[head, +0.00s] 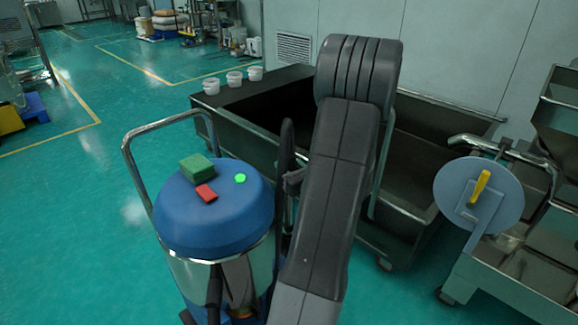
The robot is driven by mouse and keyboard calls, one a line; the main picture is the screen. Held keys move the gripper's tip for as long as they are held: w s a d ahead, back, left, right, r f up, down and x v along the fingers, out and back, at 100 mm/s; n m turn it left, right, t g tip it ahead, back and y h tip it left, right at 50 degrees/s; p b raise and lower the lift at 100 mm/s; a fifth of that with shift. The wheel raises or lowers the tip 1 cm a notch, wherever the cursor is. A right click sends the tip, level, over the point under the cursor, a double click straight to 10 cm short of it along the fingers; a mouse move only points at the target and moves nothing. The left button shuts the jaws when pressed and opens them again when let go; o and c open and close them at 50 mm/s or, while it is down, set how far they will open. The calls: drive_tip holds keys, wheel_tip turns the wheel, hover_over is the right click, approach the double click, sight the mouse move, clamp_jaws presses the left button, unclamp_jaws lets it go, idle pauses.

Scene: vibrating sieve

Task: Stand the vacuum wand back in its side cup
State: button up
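The vacuum (175,227) is a shiny metal drum with a blue lid, standing at the lower middle. A slim black upright piece (287,145), which looks like the upper part of the vacuum wand, stands just right of the lid. Its lower end is hidden behind my arm and the drum. My dark grey arm crosses the middle of the view. A small grey part (294,179) beside the black piece may be the edge of my gripper. The fingers are hidden, so I cannot tell whether they grip it. I cannot make out the side cup.
A green block (196,167), a red switch (206,193) and a round green light sit on the lid. A chrome handle (128,160) rises at its left. A dark metal trough (245,108) stands behind, and a metal cart (500,275) at right.

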drive_tip(key=shift+f+b, duration=0.5)
drive_tip(key=shift+b, duration=0.2)
idle(0.9)
idle(0.3)
drive_tip(key=o, duration=1.1)
drive_tip(key=shift+c, duration=0.2)
drive_tip(key=shift+s, duration=0.1)
drive_tip(key=p+v, duration=0.1)
drive_tip(key=v, duration=1.2)
drive_tip(key=shift+s+d, duration=0.2)
drive_tip(key=shift+s, duration=0.1)
